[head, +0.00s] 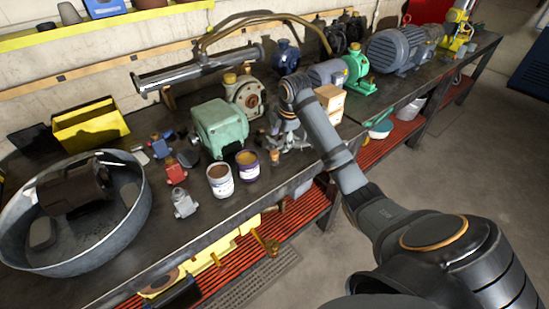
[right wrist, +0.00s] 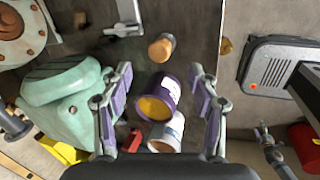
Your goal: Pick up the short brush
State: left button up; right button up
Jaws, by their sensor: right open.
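A small wooden-coloured piece, which looks like the short brush (head: 275,157), stands on the workbench just right of the purple can. In the right wrist view the brush (right wrist: 160,47) shows its rounded tan end, ahead of and between the fingertips; its bristles cannot be made out. My right gripper (right wrist: 161,76) is open and empty, pointing down over the bench, with its fingers apart on either side of the brush and cans. In the head view my right gripper (head: 287,137) is above the bench behind the brush. My left gripper is not in view.
The purple can (head: 248,165) and the white can (head: 220,180) stand left of the brush. A green motor housing (head: 219,128) is behind them. A cardboard box (head: 330,100) is right of my gripper. A large metal tub (head: 132,225) fills the bench's left end.

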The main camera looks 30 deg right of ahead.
aim_at(275, 153)
jog(key=p+x, duration=0.1)
jog(key=x, duration=0.3)
jog(key=shift+a, duration=0.2)
jog(key=p+x, duration=0.1)
jog(key=x, duration=0.2)
jog(key=shift+w+a+f, duration=0.15)
jog(key=shift+f, duration=0.2)
jog(key=shift+w+f, duration=0.1)
jog(key=shift+f, duration=0.2)
jog(key=c, duration=1.3)
jog(key=shift+o, duration=0.2)
jog(key=shift+r, duration=0.15)
